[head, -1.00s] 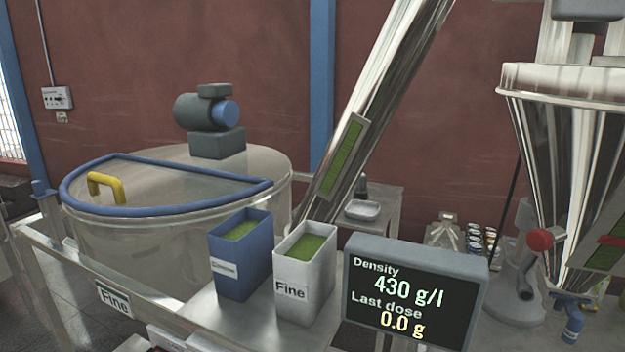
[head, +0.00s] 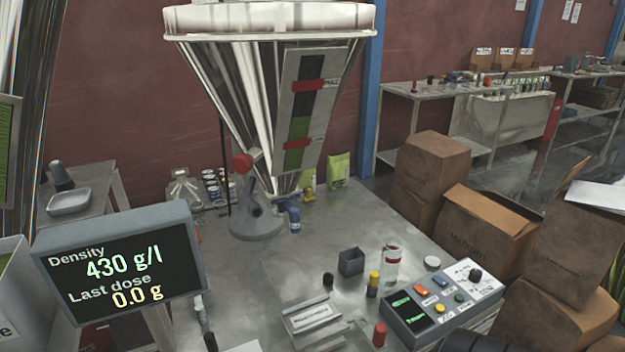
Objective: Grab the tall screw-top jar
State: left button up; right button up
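A clear, upright jar with a red-and-white band (head: 391,265) stands on the grey metal worktop (head: 345,215), behind the control panel. It looks like the tall screw-top jar; its contents are hard to make out. A white round disc, perhaps a lid (head: 432,262), lies to its right, apart from it.
A dark square cup (head: 351,262) and a yellow-topped cylinder (head: 374,284) stand close left of the jar. The control panel (head: 443,298) sits in front. A cone hopper (head: 270,100) hangs behind left. The display (head: 120,265) stands left; cardboard boxes (head: 490,225) stand right.

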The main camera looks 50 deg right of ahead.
aim_at(393, 247)
jog(key=z, duration=1.7)
